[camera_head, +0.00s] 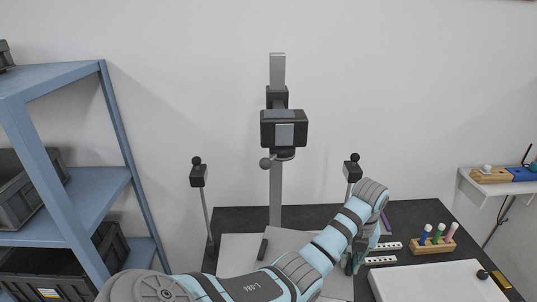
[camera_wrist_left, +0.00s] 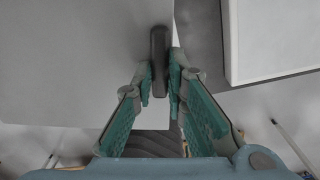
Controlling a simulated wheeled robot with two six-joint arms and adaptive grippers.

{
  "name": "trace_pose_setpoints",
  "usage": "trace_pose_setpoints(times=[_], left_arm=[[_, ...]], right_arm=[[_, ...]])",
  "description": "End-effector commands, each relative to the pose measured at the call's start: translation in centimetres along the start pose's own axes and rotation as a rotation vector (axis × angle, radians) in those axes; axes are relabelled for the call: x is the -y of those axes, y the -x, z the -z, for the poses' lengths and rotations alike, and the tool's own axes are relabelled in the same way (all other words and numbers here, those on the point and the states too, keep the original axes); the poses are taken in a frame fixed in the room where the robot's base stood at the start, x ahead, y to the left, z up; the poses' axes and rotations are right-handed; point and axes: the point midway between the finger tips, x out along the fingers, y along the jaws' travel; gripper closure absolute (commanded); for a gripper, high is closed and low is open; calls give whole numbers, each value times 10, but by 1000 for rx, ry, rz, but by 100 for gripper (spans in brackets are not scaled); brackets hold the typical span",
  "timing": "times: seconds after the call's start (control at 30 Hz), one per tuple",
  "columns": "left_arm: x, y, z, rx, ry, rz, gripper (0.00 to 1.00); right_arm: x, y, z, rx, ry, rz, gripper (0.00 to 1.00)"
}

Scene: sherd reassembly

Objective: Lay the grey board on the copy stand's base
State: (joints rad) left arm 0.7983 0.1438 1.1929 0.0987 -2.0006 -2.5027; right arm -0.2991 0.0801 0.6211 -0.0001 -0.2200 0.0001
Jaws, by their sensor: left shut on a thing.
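The grey board (camera_head: 288,240) is a flat light-grey sheet over the copy stand's base (camera_head: 234,248), with a dark bar (camera_head: 262,249) near its left side. It fills the left of the left wrist view (camera_wrist_left: 75,60). My left gripper (camera_head: 353,260) is at the board's right side, partly hidden behind my own arm. In the left wrist view its teal fingers (camera_wrist_left: 166,78) are shut on a dark grip (camera_wrist_left: 159,50) at the board's edge. My arm covers much of the board, and I cannot tell if it touches the base. My right gripper is not in view.
The stand's column (camera_head: 276,190) carries a camera (camera_head: 284,128), with lamps (camera_head: 198,176) (camera_head: 351,168) on both sides. A white panel (camera_head: 430,283), sockets and a wooden rack of coloured tubes (camera_head: 437,240) lie to the right. A blue shelf (camera_head: 75,205) stands left.

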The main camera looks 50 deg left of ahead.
Motion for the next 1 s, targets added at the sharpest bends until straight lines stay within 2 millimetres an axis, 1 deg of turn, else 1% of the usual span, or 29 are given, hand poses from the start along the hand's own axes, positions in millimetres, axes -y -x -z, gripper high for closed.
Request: trace_pose_setpoints(times=[0.03, 0.1, 0.2, 0.27, 0.37, 0.47, 0.5, 0.7, 0.87, 1.0], left_arm=[[-18, 1, -16, 4, 55, -5, 100], [-42, 7, -34, 3, 135, -3, 100], [-67, 15, -51, 1, 222, 3, 100], [-76, 13, -56, -1, 251, 6, 100], [-79, -10, -58, -3, 266, 8, 100], [-79, -49, -58, -3, 265, 8, 100], [-79, -63, -57, -5, 265, 6, 100], [-78, -122, -57, -4, 265, 6, 100], [-77, -145, -57, -3, 264, 7, 100], [-77, -175, -57, -4, 263, 6, 100]], right_arm=[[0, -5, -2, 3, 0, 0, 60], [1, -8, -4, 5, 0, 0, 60], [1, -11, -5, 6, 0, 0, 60], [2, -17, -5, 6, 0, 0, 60], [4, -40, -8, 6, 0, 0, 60], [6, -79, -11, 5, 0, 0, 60], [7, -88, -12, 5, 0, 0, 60], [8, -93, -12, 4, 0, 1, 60], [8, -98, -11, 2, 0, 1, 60], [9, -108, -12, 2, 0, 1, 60]])
